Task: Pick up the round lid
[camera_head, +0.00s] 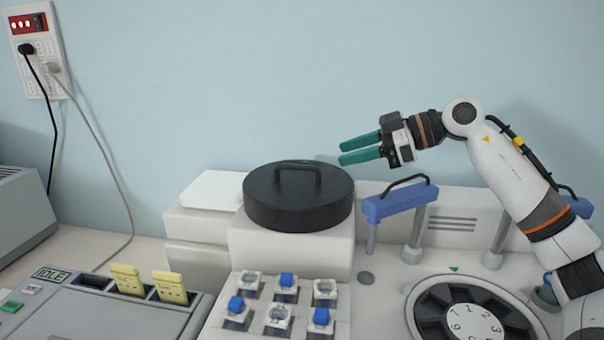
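The round lid (285,212) is a thick dark grey disc with an arched handle (298,172) on top. It rests on a white block in the middle of the view. My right gripper (342,152) is at the upper right of the lid, apart from it, with its green fingers pointing left. A narrow gap shows between the fingers, and nothing is between them. My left gripper is not in view.
A blue rack piece (400,200) with a dark handle stands right of the lid. A numbered carousel (430,315) is at the lower right. Capped vials (286,287) stand in front of the lid. A grey device (60,310) with yellow slides is at the left.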

